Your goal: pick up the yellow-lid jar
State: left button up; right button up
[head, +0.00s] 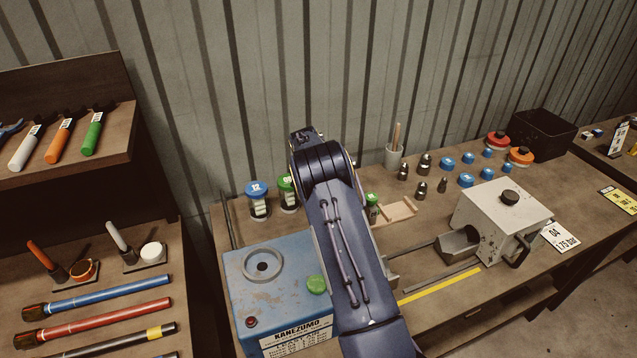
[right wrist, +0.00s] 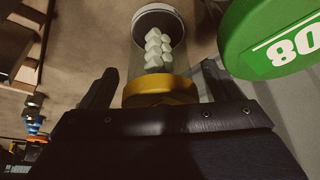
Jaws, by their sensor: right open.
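The yellow-lid jar (right wrist: 160,91) shows in the right wrist view, a clear jar with pale pieces inside and a yellow lid towards my palm. My right gripper (right wrist: 158,69) is open, with one finger on each side of the jar near its lid. I cannot tell whether either finger touches it. In the head view my right arm (head: 340,240) reaches over the bench and hides the yellow-lid jar and the fingertips. My left gripper is not in view.
A blue-lid jar (head: 258,200) and a green-lid jar (head: 288,192) stand beside my arm. A blue machine (head: 262,290) stands in front, a grey crimper block (head: 490,225) to the right.

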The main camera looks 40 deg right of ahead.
jog(key=shift+d+f, duration=0.1)
jog(key=shift+f, duration=0.05)
jog(key=c, duration=1.1)
jog(key=shift+c, duration=0.5)
